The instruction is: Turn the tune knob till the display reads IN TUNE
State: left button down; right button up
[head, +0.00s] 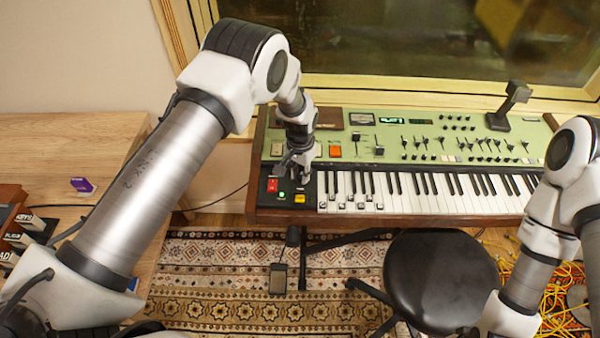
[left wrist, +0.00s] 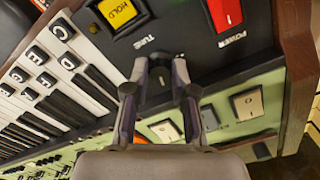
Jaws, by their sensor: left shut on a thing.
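The synthesizer (head: 350,205) has a pale green panel above its keys. My left gripper (head: 294,170) is at the black control block left of the keys. In the left wrist view its fingers (left wrist: 160,76) are shut beside the TUNE label, on the small dark tune knob (left wrist: 161,61), which they mostly hide. A small display with green lit characters (head: 391,121) sits at the top of the panel in the head view; its text is too small to read. My right gripper is out of view; only its arm shows at the right.
A yellow HOLD button (left wrist: 121,12) and a red POWER switch (left wrist: 226,14) are close to the fingers. Pale rocker switches (left wrist: 247,103) sit on the green panel. A black stool (head: 440,280) stands before the keys, with yellow cables (head: 550,295) on the floor at right.

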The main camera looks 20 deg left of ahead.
pick_arm(q)
jog(key=shift+f+m, duration=0.15)
jog(key=shift+m, duration=1.95)
jog(key=c, duration=1)
grip_release()
jog(key=shift+c, duration=0.2)
jog(key=shift+o, duration=0.5)
jog(key=shift+w+d, duration=0.1)
jog(key=shift+w, duration=0.05)
notch_tip(320, 180, up, 12)
jog(key=shift+f, duration=0.15)
